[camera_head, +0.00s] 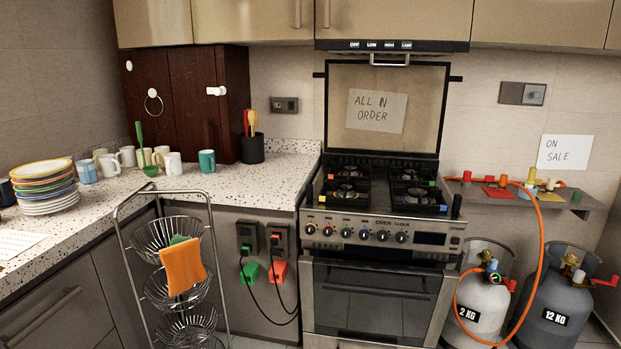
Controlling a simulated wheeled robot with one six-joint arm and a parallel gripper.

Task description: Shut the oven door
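The oven (382,230) is a steel stove with a gas hob on top and a row of knobs along its front. Its oven door (345,318) is below the knobs, with a dark glass panel and a horizontal handle (375,291). The door stands upright or nearly so. A dark strip shows between its top edge and the control panel; I cannot tell whether the door is fully closed or slightly ajar. The door's bottom is at the picture's lower edge. My gripper is not in view.
A wire basket rack (172,270) with an orange cloth (183,266) stands left of the oven. Two gas cylinders, white (481,303) and grey (550,306), with an orange hose (540,235), stand close on the right. Cables hang from sockets left of the oven.

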